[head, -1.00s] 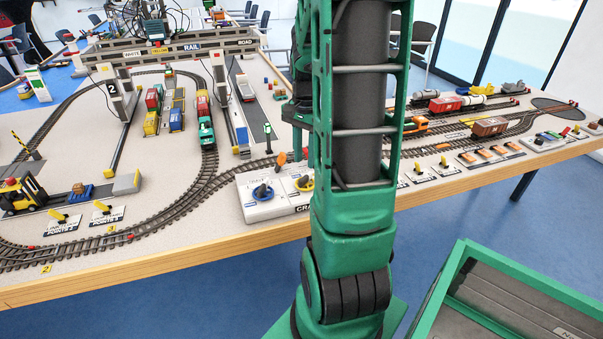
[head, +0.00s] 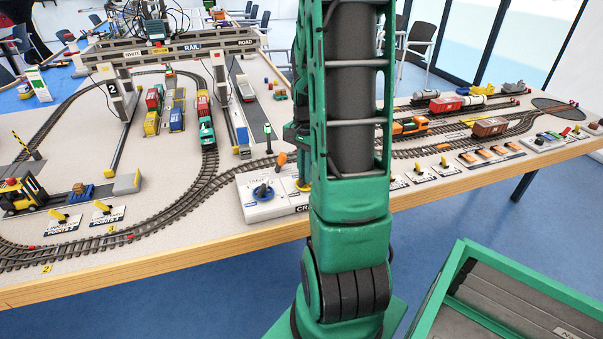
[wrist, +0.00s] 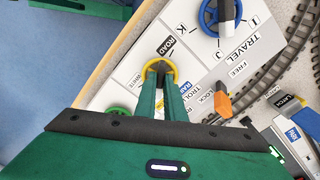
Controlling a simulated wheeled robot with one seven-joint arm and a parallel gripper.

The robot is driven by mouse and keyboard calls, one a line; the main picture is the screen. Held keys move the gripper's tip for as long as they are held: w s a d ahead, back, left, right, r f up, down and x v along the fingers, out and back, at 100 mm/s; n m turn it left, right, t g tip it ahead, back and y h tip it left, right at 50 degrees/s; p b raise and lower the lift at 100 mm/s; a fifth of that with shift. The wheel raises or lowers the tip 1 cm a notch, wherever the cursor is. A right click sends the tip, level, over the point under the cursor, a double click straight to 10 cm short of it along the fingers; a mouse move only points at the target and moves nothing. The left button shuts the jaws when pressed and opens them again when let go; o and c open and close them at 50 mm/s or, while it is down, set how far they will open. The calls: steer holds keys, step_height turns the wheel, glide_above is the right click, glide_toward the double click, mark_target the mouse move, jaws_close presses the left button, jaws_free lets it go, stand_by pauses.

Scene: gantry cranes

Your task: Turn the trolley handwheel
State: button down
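The trolley handwheel is a yellow ring on a white control panel, in the wrist view (wrist: 174,70), beside labels reading ROAD and WHITE. In the head view the yellow wheel (head: 303,187) is partly hidden by my gripper and arm. My gripper (wrist: 162,80) is down at this wheel, its two green fingers close together with dark tips over the wheel's middle. The wheel's centre knob is mostly hidden by the fingers. Whether the fingers press on the knob, or a gap is left, cannot be made out.
A blue travel handwheel (wrist: 208,17) stands close by on the panel (head: 270,205), and part of a green wheel (wrist: 118,112) shows at lower left in the wrist view. An orange lever (wrist: 222,106) and curved track (wrist: 270,70) lie to the right.

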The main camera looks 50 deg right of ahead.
steer(key=shift+w+r+n, duration=0.1)
steer(key=shift+w+n, duration=0.1)
steer(key=shift+n, duration=0.1)
steer(key=n, duration=0.5)
steer(key=shift+w, duration=0.1)
steer(key=n, duration=0.5)
steer(key=shift+n, duration=0.4)
stand_by(0.5)
steer(key=c, duration=1.8)
jaws_free()
steer(key=shift+c, duration=0.2)
